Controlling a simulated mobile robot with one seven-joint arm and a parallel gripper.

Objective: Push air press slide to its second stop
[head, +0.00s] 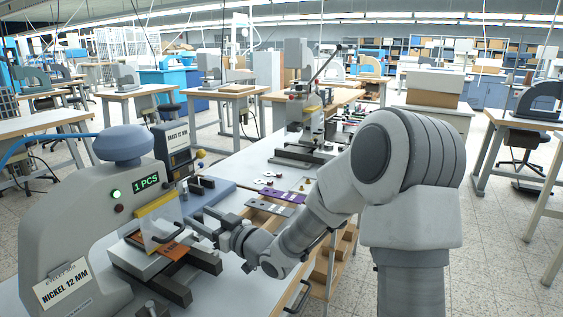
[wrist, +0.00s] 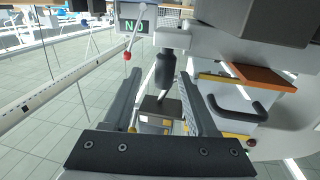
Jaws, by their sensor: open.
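The air press (head: 75,225) stands at the left in the head view, a grey C-shaped frame with a blue-grey cap, a lit "1 PCS" display and a "NICKEL 12 MM" label. Its slide (head: 143,262) appears as a pale block low at the front, carrying an orange piece (head: 175,247), with dark bars beside it. A clear guard with a yellow top edge (head: 157,204) hangs above. My gripper (head: 203,222) is open with nothing between its fingers, just right of the guard; contact with the slide cannot be told. The wrist view shows both dark fingers (wrist: 160,100) spread apart.
A second machine with a "BRASS 12 MM" label (head: 177,135) stands behind the press. Purple and grey strips (head: 280,200) lie on the bench to the right. A lever press (head: 305,115) stands farther back. A dark handle (wrist: 240,105) shows at right in the wrist view.

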